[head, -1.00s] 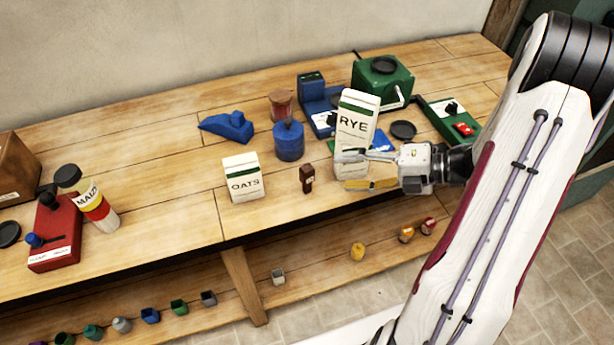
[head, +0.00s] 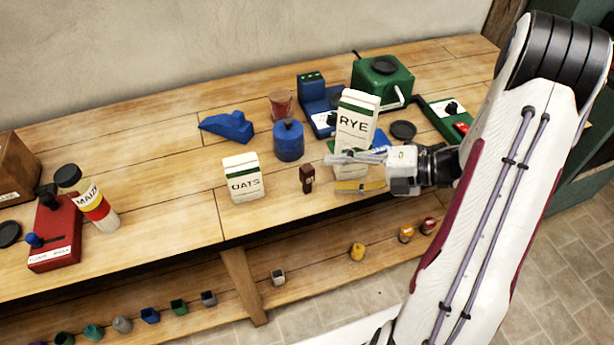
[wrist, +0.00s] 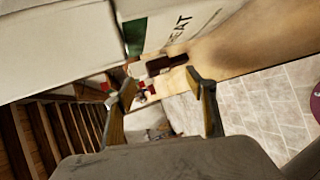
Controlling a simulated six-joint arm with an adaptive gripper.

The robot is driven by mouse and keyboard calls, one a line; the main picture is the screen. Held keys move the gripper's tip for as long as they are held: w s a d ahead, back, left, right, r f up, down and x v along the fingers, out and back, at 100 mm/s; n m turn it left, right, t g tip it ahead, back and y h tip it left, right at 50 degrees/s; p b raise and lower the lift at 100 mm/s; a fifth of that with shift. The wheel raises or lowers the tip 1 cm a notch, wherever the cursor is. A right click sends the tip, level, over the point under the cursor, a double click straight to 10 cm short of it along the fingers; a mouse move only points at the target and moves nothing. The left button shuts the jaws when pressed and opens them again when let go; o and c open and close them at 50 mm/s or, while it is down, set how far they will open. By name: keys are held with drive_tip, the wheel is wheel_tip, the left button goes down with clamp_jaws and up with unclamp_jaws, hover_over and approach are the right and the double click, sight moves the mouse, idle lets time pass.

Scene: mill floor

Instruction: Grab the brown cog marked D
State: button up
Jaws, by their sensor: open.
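A small dark brown piece (head: 306,179) with a pale mark stands on the bench, right of the OATS carton. I take it for the brown cog; its letter is too small to read. In the wrist view a brown piece (wrist: 166,64) lies ahead of the gap between my fingers. My gripper (head: 339,173) is open and points left, to the right of the brown piece and apart from it. Its two fingers also show in the wrist view (wrist: 163,88), with nothing between them.
The RYE carton (head: 356,122) stands behind my gripper. The OATS carton (head: 242,177) stands left of the brown piece. A blue canister (head: 288,141) is behind it. Bench in front is clear.

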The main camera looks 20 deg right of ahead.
sight(314, 175)
drive_tip(key=shift+x, duration=2.6)
drive_tip(key=shift+r, duration=0.15)
drive_tip(key=c, duration=1)
